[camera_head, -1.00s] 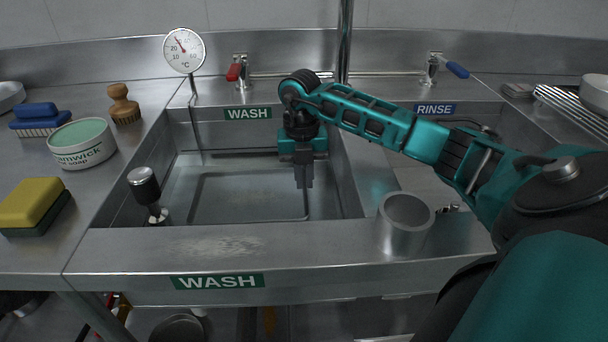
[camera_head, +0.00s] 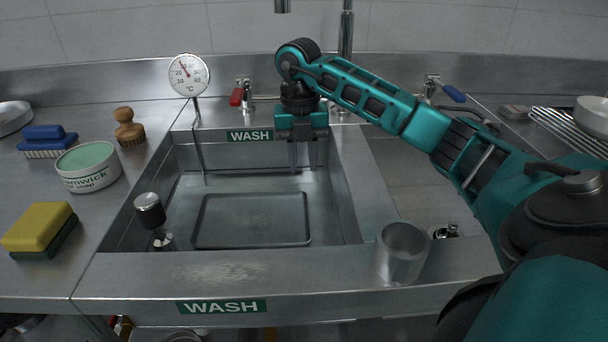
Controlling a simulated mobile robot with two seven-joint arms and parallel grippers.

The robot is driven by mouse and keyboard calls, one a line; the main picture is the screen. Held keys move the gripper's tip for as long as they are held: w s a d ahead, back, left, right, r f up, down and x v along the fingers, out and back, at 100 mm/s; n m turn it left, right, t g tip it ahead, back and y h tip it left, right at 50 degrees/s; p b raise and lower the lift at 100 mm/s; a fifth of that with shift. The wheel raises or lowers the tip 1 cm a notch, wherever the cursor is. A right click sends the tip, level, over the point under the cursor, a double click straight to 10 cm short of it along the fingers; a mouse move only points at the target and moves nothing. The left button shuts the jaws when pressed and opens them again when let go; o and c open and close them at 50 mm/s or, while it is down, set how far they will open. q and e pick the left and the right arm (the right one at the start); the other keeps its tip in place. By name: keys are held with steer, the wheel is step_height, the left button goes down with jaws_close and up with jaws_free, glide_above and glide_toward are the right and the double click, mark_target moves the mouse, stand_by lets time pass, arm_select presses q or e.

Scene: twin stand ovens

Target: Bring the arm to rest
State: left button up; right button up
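My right arm (camera_head: 380,105) reaches in from the right, over the divider, toward the wash sink (camera_head: 345,215). My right gripper (camera_head: 303,163) points down above the back right part of the wash sink. Its two fingers are apart, with nothing between them. A grey rectangular tray (camera_head: 255,220) lies flat on the sink floor, in front of and below the gripper, apart from it. My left gripper does not show.
A thermometer (camera_head: 188,75) stands at the sink's back left. A black-handled plug (camera_head: 150,212) stands at its left. A metal cup (camera_head: 401,253) sits on the front ledge. Taps with red (camera_head: 237,96) and blue (camera_head: 453,93) levers stand behind. Soap tub (camera_head: 88,166), sponge (camera_head: 39,229) and brushes (camera_head: 128,127) are left.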

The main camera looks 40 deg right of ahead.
step_height(320, 180, up, 2)
steer(key=shift+r, duration=0.1)
stand_by(0.6)
